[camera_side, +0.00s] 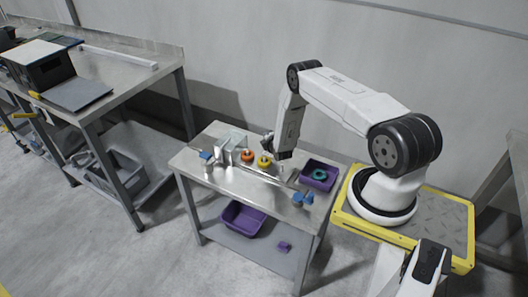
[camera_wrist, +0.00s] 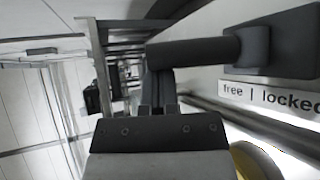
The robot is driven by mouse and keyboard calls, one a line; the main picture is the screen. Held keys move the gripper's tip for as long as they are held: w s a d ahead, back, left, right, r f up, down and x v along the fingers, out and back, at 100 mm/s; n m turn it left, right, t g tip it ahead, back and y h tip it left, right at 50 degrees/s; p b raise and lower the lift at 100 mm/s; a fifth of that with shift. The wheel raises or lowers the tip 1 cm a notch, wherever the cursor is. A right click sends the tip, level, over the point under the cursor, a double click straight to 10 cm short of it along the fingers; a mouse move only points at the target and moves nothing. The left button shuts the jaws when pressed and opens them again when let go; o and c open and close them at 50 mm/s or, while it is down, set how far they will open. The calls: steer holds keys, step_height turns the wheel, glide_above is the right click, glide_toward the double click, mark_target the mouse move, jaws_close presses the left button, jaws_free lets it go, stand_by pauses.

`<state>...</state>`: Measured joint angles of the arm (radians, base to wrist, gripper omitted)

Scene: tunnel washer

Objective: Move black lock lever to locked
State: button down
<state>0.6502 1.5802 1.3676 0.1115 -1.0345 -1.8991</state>
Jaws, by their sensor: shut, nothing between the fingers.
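The black lock lever (camera_wrist: 195,52) fills the upper middle of the wrist view. It is a dark round bar reaching left from a dark block (camera_wrist: 272,42). A white label (camera_wrist: 270,97) below the block reads "free | locked". The bar points toward the "free" side of the picture and past the label's left end. My gripper (camera_wrist: 160,85) is shut and empty, with its fingers at the bar's left end. I cannot tell whether they touch it. In the side view my gripper (camera_side: 282,154) is low over the small steel table, and the lever is too small to make out.
The steel table (camera_side: 215,183) carries an orange ring (camera_side: 248,156), a yellow ring (camera_side: 264,162), blue parts (camera_side: 303,198) and a purple bin (camera_side: 331,172). A yellow round part (camera_wrist: 250,160) shows close to my gripper in the wrist view. Another bench (camera_side: 110,80) stands at left.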

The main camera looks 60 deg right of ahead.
steer(key=shift+s, duration=0.15)
steer(key=s+m+t+h, duration=0.1)
steer(key=t, duration=0.1)
steer(key=s+r+m+t+h, duration=0.1)
steer(key=s+m, duration=0.1)
steer(key=shift+s+d+r+t, duration=0.1)
steer(key=shift+t, duration=0.3)
steer(key=shift+s, duration=1)
steer(key=shift+s+f, duration=0.3)
steer(key=shift+s, duration=0.4)
steer(key=shift+s+f, duration=0.15)
steer(key=shift+s, duration=0.1)
steer(key=shift+v, duration=0.85)
steer(key=v, duration=0.3)
steer(key=shift+a, duration=0.2)
step_height(320, 180, up, 7)
steer(key=shift+w, duration=0.25)
